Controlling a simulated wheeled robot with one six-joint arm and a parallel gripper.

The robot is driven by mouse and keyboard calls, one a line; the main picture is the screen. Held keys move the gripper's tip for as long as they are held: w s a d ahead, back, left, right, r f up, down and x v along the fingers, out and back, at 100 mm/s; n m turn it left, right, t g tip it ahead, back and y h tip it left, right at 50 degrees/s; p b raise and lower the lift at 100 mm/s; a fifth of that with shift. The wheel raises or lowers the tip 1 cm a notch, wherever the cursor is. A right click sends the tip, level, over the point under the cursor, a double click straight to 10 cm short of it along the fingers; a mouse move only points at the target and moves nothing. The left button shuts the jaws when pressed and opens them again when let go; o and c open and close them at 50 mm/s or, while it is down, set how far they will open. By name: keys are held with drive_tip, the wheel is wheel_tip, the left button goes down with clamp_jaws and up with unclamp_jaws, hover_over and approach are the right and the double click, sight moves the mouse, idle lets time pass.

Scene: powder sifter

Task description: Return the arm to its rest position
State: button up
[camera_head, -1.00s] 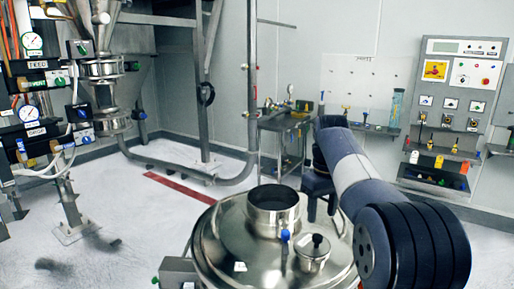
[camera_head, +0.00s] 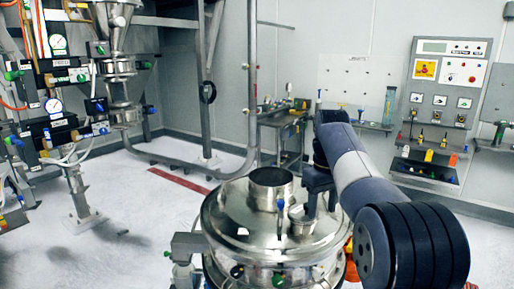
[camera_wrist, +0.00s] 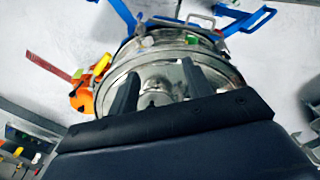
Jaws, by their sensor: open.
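My gripper (camera_wrist: 160,69) is open, with two dark fingers apart and nothing seen between them. In the wrist view it points down over the round steel vessel (camera_wrist: 228,72). In the head view my arm reaches from the lower right, bends at the top and hangs down over the steel vessel (camera_head: 232,232). The gripper's end overlaps the right part of the vessel's lid there. I cannot tell whether it touches the lid or hangs above it. The small lid knob is mostly hidden by it.
A steel sifter column (camera_head: 122,95) with gauges and valves stands left. A control panel (camera_head: 447,95) is on the back wall at right. A steel bench (camera_head: 285,122) stands behind the vessel. Open floor (camera_head: 140,225) lies left of the vessel.

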wheel_tip(320, 180, down, 8)
drive_tip(key=s+m, duration=0.1)
drive_tip(key=s, duration=0.1)
drive_tip(key=shift+a, duration=0.15)
idle(0.4)
